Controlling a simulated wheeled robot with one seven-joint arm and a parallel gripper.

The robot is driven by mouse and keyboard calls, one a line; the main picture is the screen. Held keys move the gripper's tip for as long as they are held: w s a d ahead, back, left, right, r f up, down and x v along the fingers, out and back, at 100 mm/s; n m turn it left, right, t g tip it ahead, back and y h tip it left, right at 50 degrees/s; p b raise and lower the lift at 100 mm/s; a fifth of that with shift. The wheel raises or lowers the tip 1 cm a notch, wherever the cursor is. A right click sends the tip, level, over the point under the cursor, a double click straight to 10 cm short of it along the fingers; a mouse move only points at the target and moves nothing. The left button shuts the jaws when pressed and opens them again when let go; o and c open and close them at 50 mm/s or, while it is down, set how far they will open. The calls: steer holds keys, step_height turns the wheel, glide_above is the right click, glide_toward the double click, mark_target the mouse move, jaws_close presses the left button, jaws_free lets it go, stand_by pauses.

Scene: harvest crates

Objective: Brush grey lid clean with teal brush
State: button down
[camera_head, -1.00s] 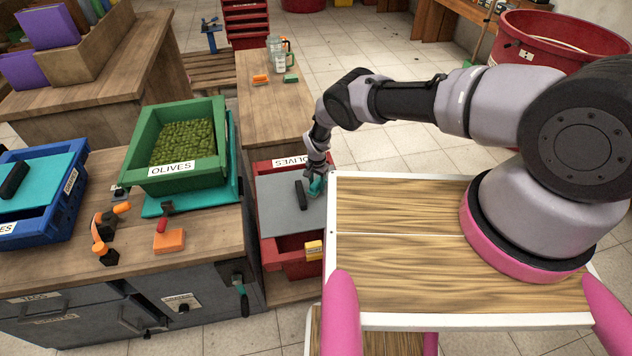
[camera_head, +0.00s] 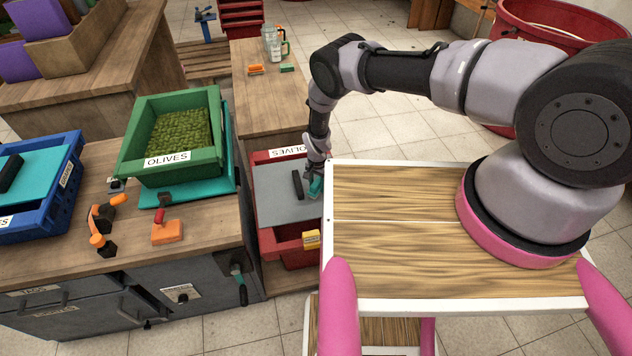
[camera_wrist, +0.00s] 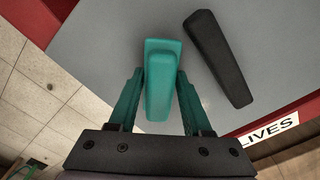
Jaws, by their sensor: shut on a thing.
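The grey lid (camera_head: 279,205) lies on a red crate (camera_head: 259,241) and covers its rear part; the front of the crate is uncovered. A black bar-shaped handle (camera_head: 297,184) stands on the lid. My gripper (camera_head: 315,184) is low over the lid's right side, just right of the handle. In the wrist view my gripper (camera_wrist: 158,95) is shut on the teal brush (camera_wrist: 162,82), with a teal finger on each side. The brush is over the grey lid surface; its underside is hidden, so I cannot tell whether it touches. I see no clear dirt on the lid.
A green crate of olives (camera_head: 127,155) stands left on the workbench, beside a blue crate (camera_head: 62,205) with a teal lid. An orange-based brush (camera_head: 167,232) lies on the bench. A yellow block (camera_head: 311,240) sits at the red crate's front right.

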mark_target(320, 199)
steer(key=shift+s+d+f, duration=0.1)
steer(key=shift+s+d, duration=0.1)
steer(key=shift+s, duration=0.5)
steer(key=shift+s+d, duration=0.25)
steer(key=shift+s, duration=0.4)
steer(key=shift+s+d+f, duration=0.1)
steer(key=shift+s+d, duration=0.1)
steer(key=shift+s, duration=0.5)
steer(key=shift+s+d+r, duration=0.15)
steer(key=shift+s+d, duration=0.05)
steer(key=shift+s, duration=0.75)
steer(key=shift+s+d+r, duration=0.1)
steer(key=shift+s+d, duration=0.1)
steer(key=shift+s, duration=0.7)
step_height(320, 199, up, 6)
step_height(320, 199, up, 3)
steer(key=shift+r, duration=0.1)
